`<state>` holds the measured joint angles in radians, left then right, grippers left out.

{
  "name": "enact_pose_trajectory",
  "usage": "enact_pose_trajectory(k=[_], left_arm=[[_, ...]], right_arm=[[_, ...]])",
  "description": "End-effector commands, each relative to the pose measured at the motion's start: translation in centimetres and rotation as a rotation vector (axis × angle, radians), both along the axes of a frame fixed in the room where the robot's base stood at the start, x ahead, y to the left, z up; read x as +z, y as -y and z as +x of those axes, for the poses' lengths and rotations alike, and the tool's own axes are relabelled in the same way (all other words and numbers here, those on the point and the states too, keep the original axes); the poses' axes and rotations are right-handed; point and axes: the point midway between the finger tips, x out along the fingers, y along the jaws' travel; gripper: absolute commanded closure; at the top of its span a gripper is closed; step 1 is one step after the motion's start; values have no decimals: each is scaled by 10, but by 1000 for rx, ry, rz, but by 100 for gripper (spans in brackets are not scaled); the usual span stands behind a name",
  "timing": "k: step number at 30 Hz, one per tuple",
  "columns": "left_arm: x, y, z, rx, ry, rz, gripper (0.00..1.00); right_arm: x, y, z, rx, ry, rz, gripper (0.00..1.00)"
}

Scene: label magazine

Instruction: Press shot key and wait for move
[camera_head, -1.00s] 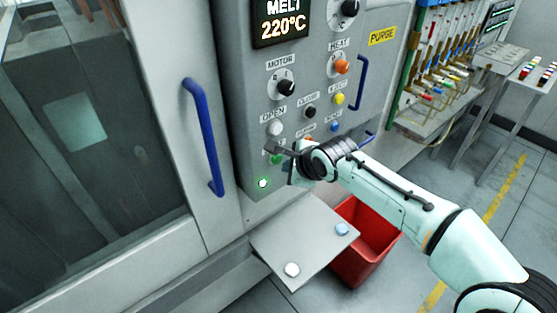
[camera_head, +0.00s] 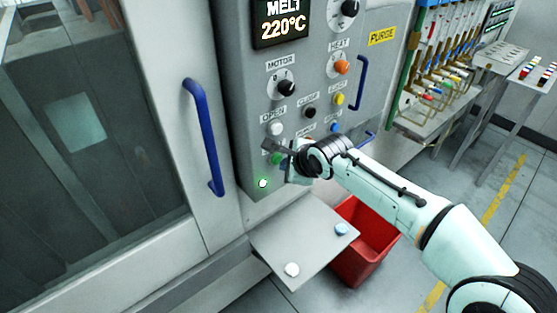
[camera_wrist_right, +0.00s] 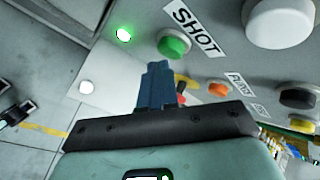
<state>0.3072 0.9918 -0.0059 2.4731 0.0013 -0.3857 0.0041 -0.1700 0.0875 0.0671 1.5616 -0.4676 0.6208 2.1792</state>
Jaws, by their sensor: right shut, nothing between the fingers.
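The green shot key (camera_wrist_right: 173,46), next to its SHOT label (camera_wrist_right: 197,29), sits low on the grey control panel. It also shows in the head view (camera_head: 276,159), partly covered by my right gripper (camera_head: 270,147). That gripper is shut and empty, its blue-grey fingers (camera_wrist_right: 157,84) pointing toward the panel. In the right wrist view the fingertips appear just beside the key; I cannot tell whether they touch it. A small green lamp (camera_head: 262,183) is lit below the key. My left gripper is not in view.
White (camera_head: 275,128), black (camera_head: 310,112) and yellow (camera_head: 338,99) buttons crowd the panel near the gripper. Blue handles (camera_head: 203,135) stick out. A grey shelf (camera_head: 300,235) and a red bin (camera_head: 372,260) stand below.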

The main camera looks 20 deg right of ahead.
Motion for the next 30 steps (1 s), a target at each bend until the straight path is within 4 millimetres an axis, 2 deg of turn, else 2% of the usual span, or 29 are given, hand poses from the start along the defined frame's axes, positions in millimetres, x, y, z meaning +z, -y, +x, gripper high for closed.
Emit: enact_pose_trajectory(k=[30], left_arm=[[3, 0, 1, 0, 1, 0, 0]], right_arm=[[0, -4, 8, 1, 0, 1, 100]])
